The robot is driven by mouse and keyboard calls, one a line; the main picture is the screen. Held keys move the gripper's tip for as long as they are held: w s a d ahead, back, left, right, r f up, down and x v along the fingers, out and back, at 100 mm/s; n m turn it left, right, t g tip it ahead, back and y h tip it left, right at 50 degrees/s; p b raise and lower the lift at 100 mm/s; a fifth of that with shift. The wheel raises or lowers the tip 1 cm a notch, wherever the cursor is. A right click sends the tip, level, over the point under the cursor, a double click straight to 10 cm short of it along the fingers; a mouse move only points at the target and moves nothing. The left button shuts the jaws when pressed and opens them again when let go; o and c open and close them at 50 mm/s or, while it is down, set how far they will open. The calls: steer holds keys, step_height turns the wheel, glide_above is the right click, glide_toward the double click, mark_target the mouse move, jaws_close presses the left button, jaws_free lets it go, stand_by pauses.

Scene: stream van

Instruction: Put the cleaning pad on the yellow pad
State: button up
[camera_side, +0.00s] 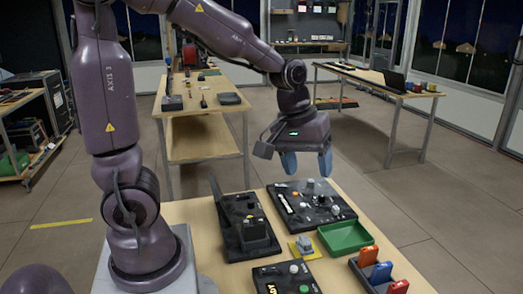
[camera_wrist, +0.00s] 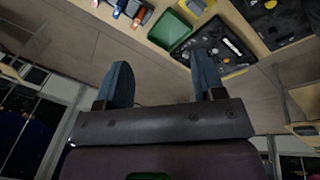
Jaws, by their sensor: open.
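The yellow pad (camera_side: 293,250) lies on the near table, left of the green tray, with a small grey block (camera_side: 305,244) on it. A yellow patch also shows at the top edge of the wrist view (camera_wrist: 210,3). I cannot tell for sure which thing is the cleaning pad; small grey pieces also sit on the black board (camera_side: 279,199). My gripper (camera_side: 307,164) is open and empty, with blue fingers apart, raised above the far edge of the near table. The fingers (camera_wrist: 158,82) also show apart in the wrist view, with nothing between them.
The green tray (camera_side: 345,237) is right of the yellow pad. A rack with orange, blue and red pieces (camera_side: 368,277) stands at the front right. A black fixture with an upright plate (camera_side: 246,233) stands to the left. A black panel with knobs (camera_side: 286,281) is in front.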

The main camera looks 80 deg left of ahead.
steer(key=s+d+r+m+t, duration=0.2)
steer(key=s+d+r+m, duration=0.2)
steer(key=s+m, duration=0.5)
step_height(320, 180, up, 3)
steer(key=shift+s+d+f+t+y, duration=0.2)
steer(key=shift+s+t+y, duration=0.15)
steer(key=shift+s, duration=0.5)
